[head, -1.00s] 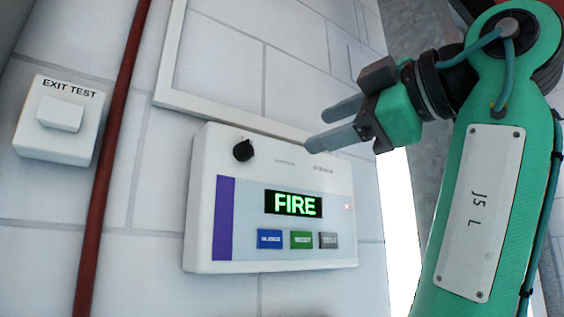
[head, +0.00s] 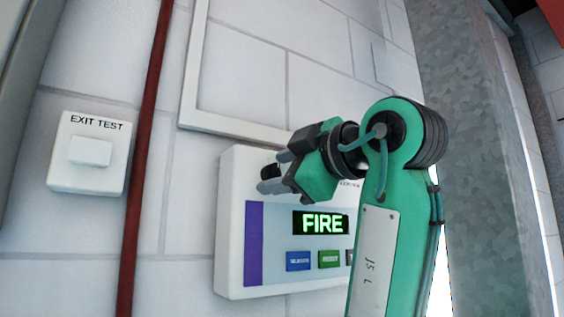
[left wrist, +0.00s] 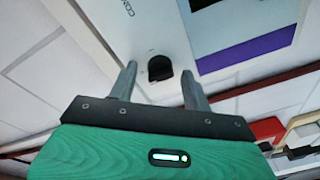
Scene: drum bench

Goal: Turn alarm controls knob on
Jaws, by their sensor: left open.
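The white alarm panel (head: 231,200) is on the wall, with a lit green FIRE display (head: 321,223). Its black knob (head: 269,171) is at the upper left of the panel, mostly hidden by my left gripper (head: 273,172). In the left wrist view the knob (left wrist: 160,68) shows between the two open fingertips of my left gripper (left wrist: 159,73), with a gap on each side. Whether the fingers reach down to the knob's depth I cannot tell. My right gripper is not in view.
An EXIT TEST box (head: 90,152) is on the wall at the left. A dark red vertical pipe (head: 146,160) runs between it and the panel. Blue (head: 298,261) and green (head: 329,259) buttons sit below the display. A white wall frame (head: 193,75) is above the panel.

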